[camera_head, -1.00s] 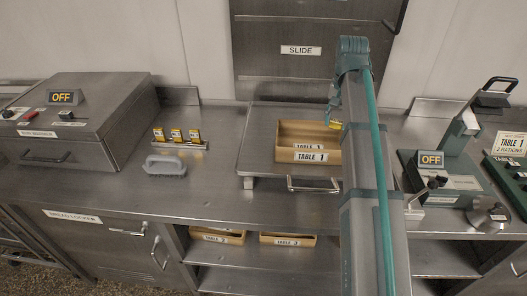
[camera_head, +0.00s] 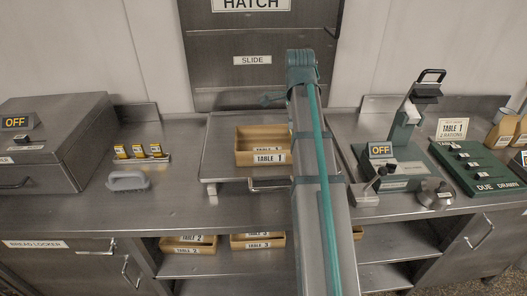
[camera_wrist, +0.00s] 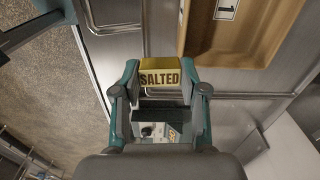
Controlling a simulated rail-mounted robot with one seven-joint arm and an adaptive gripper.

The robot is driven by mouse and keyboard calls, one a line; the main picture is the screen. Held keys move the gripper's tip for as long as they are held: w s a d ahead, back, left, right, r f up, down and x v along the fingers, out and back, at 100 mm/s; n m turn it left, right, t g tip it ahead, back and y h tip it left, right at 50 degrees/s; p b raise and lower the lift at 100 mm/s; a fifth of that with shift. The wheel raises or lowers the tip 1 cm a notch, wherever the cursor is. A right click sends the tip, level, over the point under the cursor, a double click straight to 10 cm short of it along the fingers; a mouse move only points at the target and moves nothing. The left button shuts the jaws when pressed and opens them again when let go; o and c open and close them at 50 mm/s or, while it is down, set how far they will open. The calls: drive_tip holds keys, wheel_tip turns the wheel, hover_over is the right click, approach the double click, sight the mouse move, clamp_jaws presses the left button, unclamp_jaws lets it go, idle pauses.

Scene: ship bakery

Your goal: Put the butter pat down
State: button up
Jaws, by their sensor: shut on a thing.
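The butter pat (camera_wrist: 160,76) is a small yellow block marked SALTED. In the wrist view it sits between my fingertips, and my gripper (camera_wrist: 162,88) is shut on it. A tan box (camera_wrist: 236,38) labelled 1 lies beyond the pat at the upper right, apart from it in the picture. In the head view this Table 1 box (camera_head: 262,138) stands on a steel tray (camera_head: 222,130) in front of the hatch. My arm covers the area right of the box there. The pat is hidden in the head view.
A green device with an OFF sign (camera_head: 380,150) stands right of my arm, and a green DUE DRAWN panel (camera_head: 478,168) beyond it. Yellow-topped blocks (camera_head: 137,152) sit in a rack at the left. Boxes for other tables (camera_head: 188,244) are on the shelf below. Bare counter (camera_head: 190,205) lies in front.

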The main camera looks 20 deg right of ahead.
drive_tip(key=shift+d, duration=0.15)
drive_tip(key=shift+w+f+m, duration=0.15)
drive_tip(key=shift+w+m, duration=0.15)
drive_tip(key=w+f+p, duration=0.1)
drive_tip(key=w+f, duration=0.1)
drive_tip(key=w, duration=0.1)
drive_tip(key=w+a+f+p, duration=0.1)
drive_tip(key=w+f, duration=0.2)
drive_tip(key=w, duration=0.1)
drive_tip(key=w+a+f+p, duration=0.1)
drive_tip(key=w+f+p, duration=0.1)
drive_tip(key=w, duration=0.2)
drive_tip(key=shift+w+a+f, duration=0.15)
drive_tip(key=shift+a+f, duration=0.1)
drive_tip(key=shift+f, duration=0.15)
drive_tip(key=shift+w+a+f+p, duration=0.15)
drive_tip(key=shift+w+f+p, duration=0.15)
drive_tip(key=shift+w+f, duration=0.5)
drive_tip(key=shift+s+f+p, duration=0.1)
drive_tip(key=shift+f+p, duration=0.2)
drive_tip(key=shift+f, duration=1.4)
drive_tip(key=shift+f, duration=0.15)
drive_tip(key=o, duration=0.9)
